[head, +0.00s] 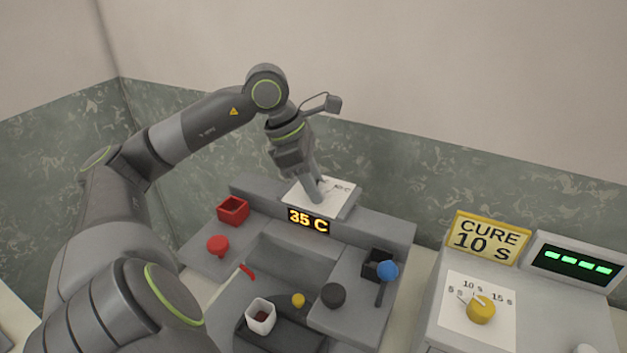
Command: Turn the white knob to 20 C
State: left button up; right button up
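A white dial plate (342,197) lies on top of the grey station at the back, with a partly covered "C" marking on it. The orange display (308,221) below it reads 35 C. My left gripper (316,192) points down onto the plate. Its fingers cover the place where the white knob would be, so I cannot make out the knob, or whether the fingers are shut on it. My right gripper is not in view.
The station holds a red box (233,210), a red knob (217,246), a white cup (261,316), a black knob (333,295) and a blue-ended lever (388,271). At right, a yellow knob (481,309) sits near a "CURE 10 S" sign (487,238) and a green-lit display (577,262).

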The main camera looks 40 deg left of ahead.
pick_arm(q)
jog(key=c, duration=0.5)
jog(key=shift+c, duration=0.2)
jog(key=shift+f+n+y+b, duration=0.15)
jog(key=shift+n+y+b, duration=0.15)
jog(key=shift+n+b, duration=0.55)
jog(key=shift+n+t+y+b, duration=0.4)
jog(key=shift+n+t+b, duration=0.1)
jog(key=shift+n+b, duration=0.6)
jog(key=shift+s+d+n+y+b, duration=0.15)
jog(key=shift+n+y+b, duration=0.3)
jog(key=shift+n, duration=0.7)
jog(key=shift+r+n+t+y, duration=0.15)
jog(key=shift+n+y, duration=0.1)
jog(key=shift+n, duration=0.45)
jog(key=shift+r+n+t+y, duration=0.1)
jog(key=shift+n+t+y, duration=0.1)
jog(key=shift+n, duration=0.5)
